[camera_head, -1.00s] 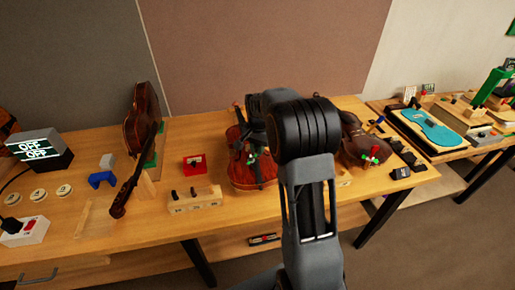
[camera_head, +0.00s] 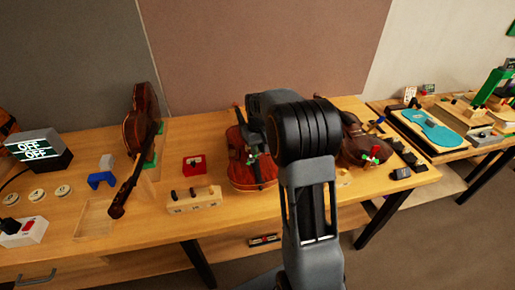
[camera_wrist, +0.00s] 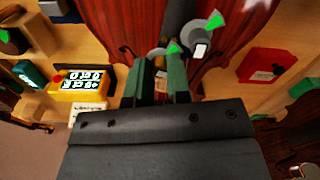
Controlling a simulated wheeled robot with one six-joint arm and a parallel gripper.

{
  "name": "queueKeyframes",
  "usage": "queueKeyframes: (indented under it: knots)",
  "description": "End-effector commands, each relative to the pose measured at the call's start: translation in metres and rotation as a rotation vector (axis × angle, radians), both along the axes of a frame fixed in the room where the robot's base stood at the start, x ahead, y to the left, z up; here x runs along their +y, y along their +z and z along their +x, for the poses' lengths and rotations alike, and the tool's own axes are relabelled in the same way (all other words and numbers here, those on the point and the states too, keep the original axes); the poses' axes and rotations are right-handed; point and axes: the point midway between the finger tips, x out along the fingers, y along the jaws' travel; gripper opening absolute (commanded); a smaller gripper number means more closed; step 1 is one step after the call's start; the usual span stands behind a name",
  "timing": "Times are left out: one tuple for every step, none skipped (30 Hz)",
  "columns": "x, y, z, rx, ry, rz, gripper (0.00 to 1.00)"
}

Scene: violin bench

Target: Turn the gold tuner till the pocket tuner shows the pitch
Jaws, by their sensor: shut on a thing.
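My gripper (camera_wrist: 161,70) points at the red-brown violin (camera_wrist: 118,25) in the wrist view, its two green-grey fingers close together near the strings' dark middle strip. The fingers are shut on a small part, apparently the gold tuner, mostly hidden between the tips. Grey round pieces with green wedges (camera_wrist: 205,42) sit just beyond the fingertips. A yellow box with black-and-white displays (camera_wrist: 82,82), perhaps the pocket tuner, stands left of the fingers; its reading is too blurred to make out. In the head view the violin (camera_head: 240,170) lies mid-bench, and my arm hides the gripper.
A red box (camera_wrist: 272,66) stands right of the violin in the wrist view. In the head view, a wooden block with dark pegs (camera_head: 194,199) and a red holder (camera_head: 194,165) stand left of the violin. Another violin (camera_head: 352,150) lies to its right. An OFF display (camera_head: 35,149) is far left.

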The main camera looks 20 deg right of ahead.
Motion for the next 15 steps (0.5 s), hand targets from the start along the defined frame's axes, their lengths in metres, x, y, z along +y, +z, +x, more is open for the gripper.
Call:
queueKeyframes:
  knots:
    - [-0.0001,0.0011,0.0007,-0.003,0.032,-0.001,0.0]
    - [-0.0001,0.0011,0.0006,-0.003,0.053,-0.001,0.0]
    - [-0.0001,0.0011,0.0007,-0.003,0.078,-0.001,0.0]
    - [-0.0001,0.0012,0.0007,-0.003,0.095,-0.001,0.0]
    - [-0.0001,0.0012,0.0007,-0.003,0.113,-0.001,0.0]
    - [-0.0001,0.0012,0.0007,-0.003,0.134,-0.001,0.0]
    - [-0.0001,0.0013,0.0007,-0.003,0.149,-0.001,0.0]
    - [-0.0001,0.0013,0.0007,-0.003,0.162,-0.001,0.0]
    - [-0.0001,0.0013,0.0007,-0.003,0.179,-0.001,0.0]
    - [-0.0001,0.0013,0.0007,-0.003,0.19,-0.001,0.0]
    - [-0.0001,0.0014,0.0007,-0.003,0.201,-0.001,0.0]
    - [0.0,0.0014,0.0007,-0.003,0.212,-0.001,0.0]
    - [-0.0001,0.0014,0.0007,-0.003,0.22,-0.001,0.0]
    - [-0.0001,0.0014,0.0008,-0.004,0.228,-0.001,0.0]
    - [-0.0001,0.0014,0.0008,-0.003,0.236,-0.001,0.0]
